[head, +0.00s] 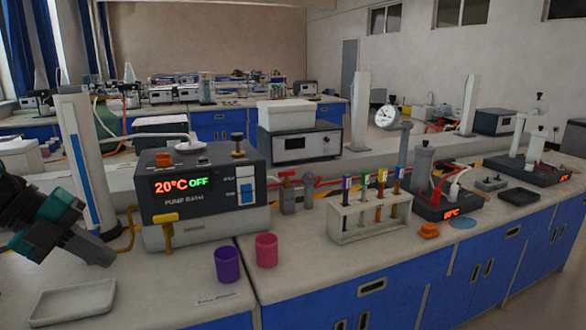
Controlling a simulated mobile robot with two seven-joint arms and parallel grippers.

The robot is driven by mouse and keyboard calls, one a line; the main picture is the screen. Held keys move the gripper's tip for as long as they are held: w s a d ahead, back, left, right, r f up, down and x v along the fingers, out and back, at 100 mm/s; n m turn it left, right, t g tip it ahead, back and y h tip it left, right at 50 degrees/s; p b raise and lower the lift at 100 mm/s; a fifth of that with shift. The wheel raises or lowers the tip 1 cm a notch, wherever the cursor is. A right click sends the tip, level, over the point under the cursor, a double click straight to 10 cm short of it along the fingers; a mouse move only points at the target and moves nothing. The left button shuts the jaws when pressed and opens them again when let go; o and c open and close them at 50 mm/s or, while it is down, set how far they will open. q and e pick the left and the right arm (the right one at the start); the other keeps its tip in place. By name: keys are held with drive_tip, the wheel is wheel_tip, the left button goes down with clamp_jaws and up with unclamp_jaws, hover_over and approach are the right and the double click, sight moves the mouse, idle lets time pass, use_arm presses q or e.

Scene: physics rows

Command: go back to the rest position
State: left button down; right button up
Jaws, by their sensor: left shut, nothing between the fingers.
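My left gripper (100,253) comes in from the left edge. It is dark with teal parts, and its grey fingers are shut and empty. It is above the left part of the bench, between a white tray (72,303) and the pump bath (205,195), apart from the tray. The pump bath display reads 20°C OFF. My right gripper does not show.
A purple cup (227,264) and a pink cup (266,250) stand in front of the pump bath. A white rack (345,228) with several tubes stands to their right. A tall white column (83,160) stands behind my left gripper. The bench front between cups and tray is clear.

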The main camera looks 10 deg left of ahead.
use_arm(q)
drive_tip(key=s+d+f+n+t+y+p, duration=0.1)
drive_tip(key=s+d+f+n+t, duration=0.1)
drive_tip(key=f+n+t, duration=0.5)
drive_tip(key=s+d+f+n+t+p, duration=0.1)
drive_tip(key=s+f+n+t, duration=0.15)
drive_tip(key=f+n, duration=0.75)
drive_tip(key=s+d+f+n+g+y, duration=0.1)
drive_tip(key=s+d+f+n+y, duration=0.1)
drive_tip(key=s+d+f+n, duration=0.2)
drive_tip(key=s+d+f+n+g+y, duration=0.1)
drive_tip(key=s+d+f+n, duration=0.3)
drive_tip(key=d+f, duration=0.6)
drive_tip(key=shift+s+d+n+g+y, duration=0.2)
drive_tip(key=shift+d+n+g+y, duration=0.15)
drive_tip(key=shift+d+y, duration=0.25)
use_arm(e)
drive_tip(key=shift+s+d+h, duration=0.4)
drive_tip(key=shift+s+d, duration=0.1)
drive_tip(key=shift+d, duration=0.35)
